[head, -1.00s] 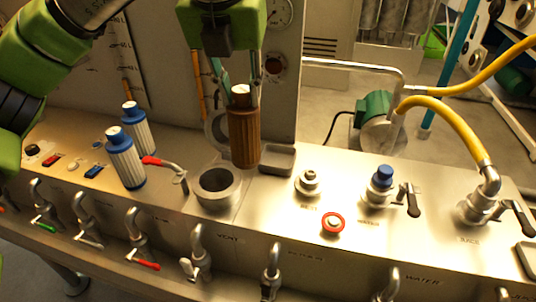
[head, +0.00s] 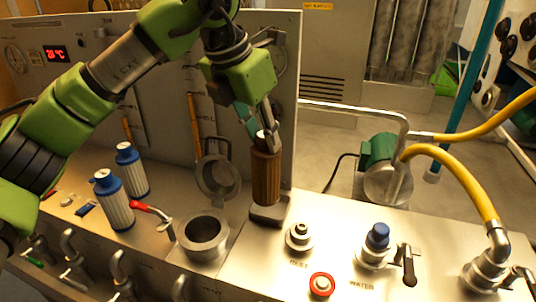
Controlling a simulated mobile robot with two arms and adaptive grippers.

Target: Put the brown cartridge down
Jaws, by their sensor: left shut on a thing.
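The brown ribbed cartridge (head: 266,180) is upright, its pale top between the fingers of my left gripper (head: 267,138). The gripper is shut on it from above, at a slant. The cartridge's lower end is at the small dark grey tray (head: 282,213) on the steel bench; it looks to be in or just above it, and I cannot tell whether it touches. My right gripper is not in view.
An open round steel housing (head: 206,250) with a raised lid (head: 217,176) is left of the tray. Two white-and-blue cartridges (head: 115,204) stand further left by a red-handled lever (head: 140,207). Fittings (head: 299,238), a red-ringed button (head: 321,284) and a blue-capped valve (head: 377,238) are right.

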